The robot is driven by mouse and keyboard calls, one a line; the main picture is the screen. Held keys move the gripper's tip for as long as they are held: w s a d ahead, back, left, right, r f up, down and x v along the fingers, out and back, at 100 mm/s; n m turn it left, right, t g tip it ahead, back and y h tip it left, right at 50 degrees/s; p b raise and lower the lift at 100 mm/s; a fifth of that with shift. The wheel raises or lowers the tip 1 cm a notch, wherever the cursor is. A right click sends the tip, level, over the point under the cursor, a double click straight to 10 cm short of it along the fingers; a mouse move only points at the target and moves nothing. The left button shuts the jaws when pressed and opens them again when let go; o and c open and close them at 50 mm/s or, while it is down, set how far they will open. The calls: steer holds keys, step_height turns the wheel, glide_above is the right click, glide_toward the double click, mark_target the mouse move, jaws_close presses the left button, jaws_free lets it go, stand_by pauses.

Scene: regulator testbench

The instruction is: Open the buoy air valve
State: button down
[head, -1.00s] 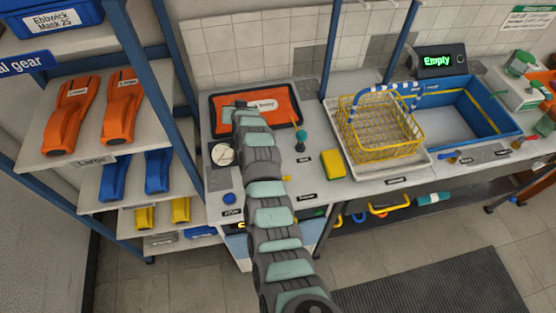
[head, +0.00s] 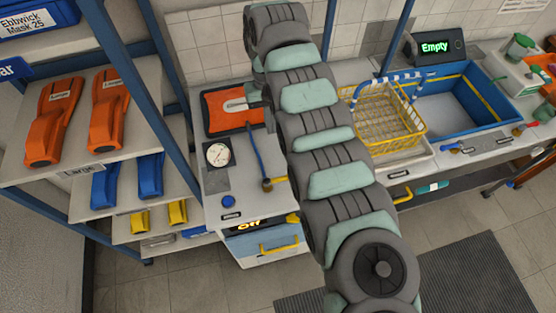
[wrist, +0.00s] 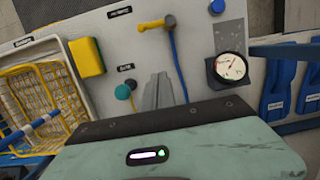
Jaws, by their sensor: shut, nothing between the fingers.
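Several controls are on the bench, their labels too small to read, so I cannot tell which is the buoy air valve. In the wrist view, a teal round knob (wrist: 122,92) stands left of my gripper (wrist: 158,77), beside a small label. A fitting with a yellow handle (wrist: 153,24) is beyond it, with a blue hose (wrist: 177,65) running back; it also shows in the head view (head: 267,184). A blue button (wrist: 217,7) is at the far right. My gripper's fingers are together, empty, and appear apart from the knob and hose; the arm hides them in the head view.
A round gauge (head: 217,155) stands near an orange pad (head: 222,112). A yellow sponge (wrist: 87,57) and yellow wire basket (wrist: 45,95) are beside the knob. A blue sink (head: 462,105), a display reading "Empty" (head: 435,47) and a shelf rack (head: 80,145) flank the work area.

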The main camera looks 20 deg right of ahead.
steer(key=shift+s+d+r, duration=0.2)
steer(key=shift+s+r, duration=0.15)
steer(key=shift+s, duration=0.35)
steer(key=shift+f, duration=0.1)
